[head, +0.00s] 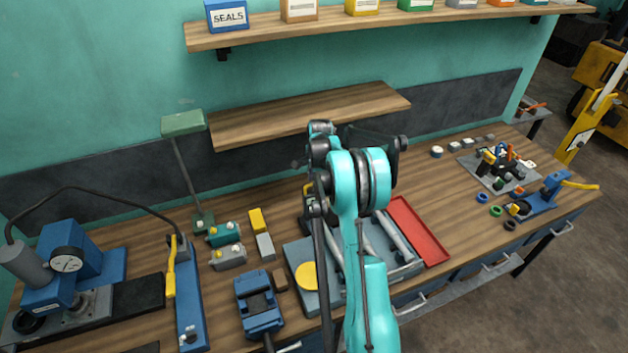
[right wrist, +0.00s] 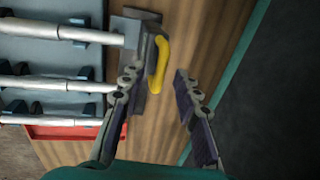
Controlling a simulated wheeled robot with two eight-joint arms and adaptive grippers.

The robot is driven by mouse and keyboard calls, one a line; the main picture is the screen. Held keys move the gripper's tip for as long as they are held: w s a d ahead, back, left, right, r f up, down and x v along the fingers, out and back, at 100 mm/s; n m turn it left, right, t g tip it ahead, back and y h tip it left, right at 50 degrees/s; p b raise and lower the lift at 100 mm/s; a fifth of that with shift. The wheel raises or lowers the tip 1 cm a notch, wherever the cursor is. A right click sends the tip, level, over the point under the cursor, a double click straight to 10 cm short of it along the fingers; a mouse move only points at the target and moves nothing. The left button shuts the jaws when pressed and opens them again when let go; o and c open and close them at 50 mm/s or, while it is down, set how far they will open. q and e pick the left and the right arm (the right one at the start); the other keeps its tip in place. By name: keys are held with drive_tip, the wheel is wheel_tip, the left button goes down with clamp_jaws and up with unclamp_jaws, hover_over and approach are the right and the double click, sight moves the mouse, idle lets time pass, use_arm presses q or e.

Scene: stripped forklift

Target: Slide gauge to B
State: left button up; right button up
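A dark grey block with a yellow handle (right wrist: 158,65) stands at the end of the metal rods in the right wrist view. I cannot tell for sure whether it is the gauge. A yellow bit (head: 308,188) shows beside my arm in the head view. A round dial (head: 66,263) sits on a blue unit at the far left. My right gripper (right wrist: 160,80) is open, its left finger overlapping the block, its right finger apart over bare wood; contact is unclear. My arm hides much of this spot in the head view. No letter B is readable. My left gripper is not in view.
A grey tray with rods (head: 408,262) and a red tray (head: 418,230) lie beside my arm. A blue vise (head: 258,303) stands left. A shelf (head: 310,115) overhangs the back. Bare wood (head: 460,220) lies to the right.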

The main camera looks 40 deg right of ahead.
clamp_jaws()
drive_tip(key=s+d+b, duration=0.2)
drive_tip(key=s+d, duration=0.1)
drive_tip(key=d, duration=0.7)
drive_tip(key=shift+s+d, duration=0.15)
drive_tip(key=shift+d, duration=0.1)
unclamp_jaws()
wheel_tip(320, 180, up, 12)
drive_tip(key=s, duration=0.2)
drive_tip(key=shift+s+a, duration=0.15)
drive_tip(key=shift+a, duration=0.25)
